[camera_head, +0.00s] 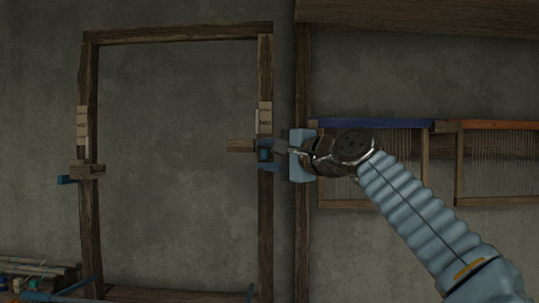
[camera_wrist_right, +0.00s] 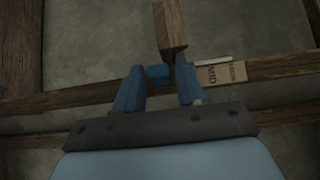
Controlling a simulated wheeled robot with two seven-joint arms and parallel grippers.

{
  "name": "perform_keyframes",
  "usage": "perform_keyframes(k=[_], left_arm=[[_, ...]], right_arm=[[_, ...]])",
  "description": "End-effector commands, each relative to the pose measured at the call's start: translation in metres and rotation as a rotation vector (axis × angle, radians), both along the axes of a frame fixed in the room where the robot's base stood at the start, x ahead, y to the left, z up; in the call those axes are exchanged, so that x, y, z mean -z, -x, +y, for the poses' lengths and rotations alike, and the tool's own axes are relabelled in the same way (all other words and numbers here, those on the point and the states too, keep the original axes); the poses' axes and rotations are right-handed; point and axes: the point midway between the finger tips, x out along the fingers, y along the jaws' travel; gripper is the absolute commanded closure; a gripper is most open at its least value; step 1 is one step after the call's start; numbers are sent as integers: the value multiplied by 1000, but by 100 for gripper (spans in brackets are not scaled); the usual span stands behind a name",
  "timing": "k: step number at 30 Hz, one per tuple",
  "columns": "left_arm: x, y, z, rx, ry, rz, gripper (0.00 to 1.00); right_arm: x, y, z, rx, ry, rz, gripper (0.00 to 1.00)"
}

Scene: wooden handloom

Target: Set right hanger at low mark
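The right hanger (camera_head: 240,146) is a wooden block on the right post of the upright frame, just below a pale card (camera_head: 265,116) marked MID. In the right wrist view the hanger (camera_wrist_right: 170,28) has a small blue knob (camera_wrist_right: 158,73) near it. My right gripper (camera_head: 277,154) is at the hanger from the right. In the wrist view its two blue fingers (camera_wrist_right: 158,92) stand apart, one on each side of the knob, with a narrow gap on the right. Firm contact cannot be seen. No low mark is readable. My left gripper is not in view.
The left hanger (camera_head: 87,170), with a blue end, sits on the left post (camera_head: 88,230) below its own card (camera_head: 82,122). Reed-like framed panels (camera_head: 495,165) hang on the right behind my arm. Several rods (camera_head: 35,268) lie at lower left. The frame's middle is open.

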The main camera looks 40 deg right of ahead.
Motion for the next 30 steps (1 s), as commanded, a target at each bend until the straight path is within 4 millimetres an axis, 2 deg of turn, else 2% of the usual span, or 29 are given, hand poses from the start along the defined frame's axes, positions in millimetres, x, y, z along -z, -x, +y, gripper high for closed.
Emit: perform_keyframes(k=[1,7,14,17,25,30], left_arm=[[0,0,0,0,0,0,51],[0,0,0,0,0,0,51],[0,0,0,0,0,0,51],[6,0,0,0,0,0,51],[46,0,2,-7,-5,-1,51],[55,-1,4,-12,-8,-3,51]], right_arm=[[0,0,0,0,0,0,69],[0,0,0,0,0,0,100],[0,0,0,0,0,0,100],[7,0,0,0,0,1,100],[55,1,0,0,0,2,100],[67,1,0,0,0,3,100]])
